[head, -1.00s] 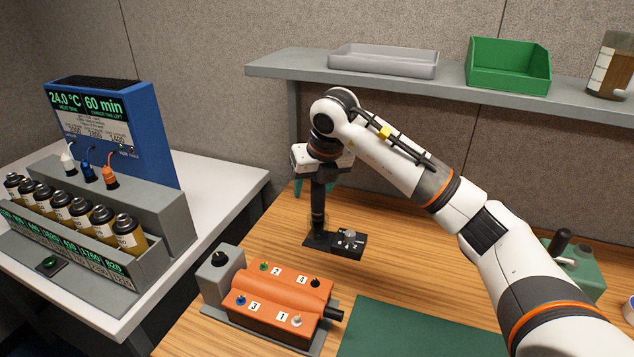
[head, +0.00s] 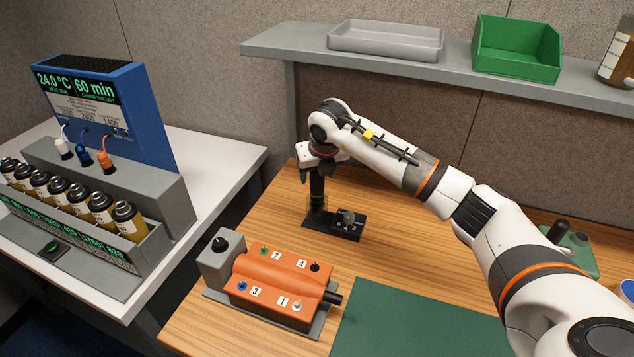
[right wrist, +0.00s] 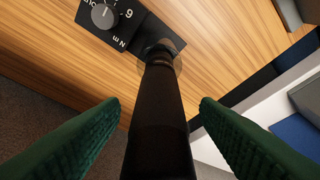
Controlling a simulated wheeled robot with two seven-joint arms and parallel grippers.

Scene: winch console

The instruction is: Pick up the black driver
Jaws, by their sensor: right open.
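The black driver (head: 317,188) stands upright in a small black holder (head: 349,230) with a grey dial, on the wooden bench. My right gripper (head: 318,164) is above it, pointing down around the driver's upper part. In the right wrist view, the driver (right wrist: 160,120) runs down the middle between my two green ribbed fingers. The fingers are open, with a gap on each side of the driver. The dial (right wrist: 104,16) on the holder shows at the top left there. My left gripper is not in view.
An orange valve block (head: 277,279) with numbered knobs stands in front of the holder. A green mat (head: 415,330) lies to its right. A shelf (head: 300,48) with a grey tray (head: 385,40) and green bin (head: 516,50) hangs behind. A blue charger unit (head: 105,100) stands left.

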